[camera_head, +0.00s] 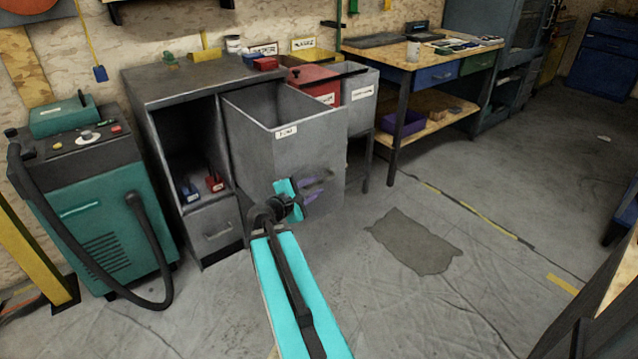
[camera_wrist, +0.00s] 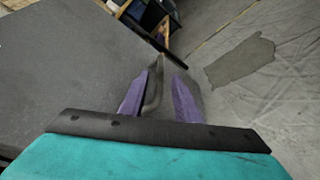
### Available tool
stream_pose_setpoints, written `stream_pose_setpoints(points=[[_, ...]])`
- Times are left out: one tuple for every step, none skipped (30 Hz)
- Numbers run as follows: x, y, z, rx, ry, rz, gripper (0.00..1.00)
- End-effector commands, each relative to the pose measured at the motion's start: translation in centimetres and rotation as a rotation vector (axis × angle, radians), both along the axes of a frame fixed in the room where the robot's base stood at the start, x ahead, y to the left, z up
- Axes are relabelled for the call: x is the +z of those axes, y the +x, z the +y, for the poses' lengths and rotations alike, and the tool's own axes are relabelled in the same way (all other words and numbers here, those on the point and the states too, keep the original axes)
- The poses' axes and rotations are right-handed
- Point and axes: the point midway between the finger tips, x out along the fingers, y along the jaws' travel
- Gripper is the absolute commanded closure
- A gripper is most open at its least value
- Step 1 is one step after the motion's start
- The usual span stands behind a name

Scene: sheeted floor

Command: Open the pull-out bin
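The pull-out bin (camera_head: 310,148) is a grey, open-topped box with a white label near its front rim. It stands well out in front of the grey cabinet (camera_head: 180,92), and its hollow inside shows. A dark bar handle (camera_head: 319,184) is on its front face. My gripper (camera_head: 312,192) is at this handle. In the wrist view the handle (camera_wrist: 154,88) lies between the two purple fingers of my gripper (camera_wrist: 163,82). The fingers are apart, with a gap showing between the handle and the right finger. The grey bin front (camera_wrist: 60,70) fills the left of that view.
A teal machine (camera_head: 95,205) with a black hose is at left. A workbench (camera_head: 425,58) is at the back. Floor with a dark patch (camera_head: 413,240) is clear at right.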

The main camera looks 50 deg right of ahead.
Motion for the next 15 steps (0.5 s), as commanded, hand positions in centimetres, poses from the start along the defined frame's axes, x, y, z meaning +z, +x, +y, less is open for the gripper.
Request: stream_pose_setpoints(points=[[0.3, -0.2, 0.8, 0.001, 0.000, 0.001, 0.71], [0.5, -0.1, 0.7, 0.000, 0.001, 0.002, 0.71], [0.6, -0.1, 0.8, 0.000, 0.001, 0.002, 0.71], [0.6, -0.1, 0.9, 0.001, 0.000, 0.002, 0.71], [0.6, 0.0, 1.1, 0.001, 0.000, 0.002, 0.71], [0.6, 0.0, 1.3, 0.001, 0.001, 0.002, 0.71], [0.6, 0.0, 1.4, 0.002, 0.002, 0.002, 0.71], [0.6, -0.1, 1.5, 0.002, 0.002, 0.002, 0.71], [0.7, 0.0, 1.7, 0.002, 0.002, 0.002, 0.71], [0.7, -0.1, 1.8, 0.002, 0.002, 0.002, 0.71], [0.8, -0.1, 2.0, 0.001, 0.002, 0.001, 0.71], [0.8, -0.1, 2.1, 0.001, 0.001, 0.002, 0.71], [0.8, -0.1, 2.3, 0.001, 0.001, 0.002, 0.71], [0.8, -0.1, 2.4, 0.001, 0.000, 0.003, 0.71], [0.9, -0.2, 2.5, 0.001, 0.000, 0.003, 0.71]])
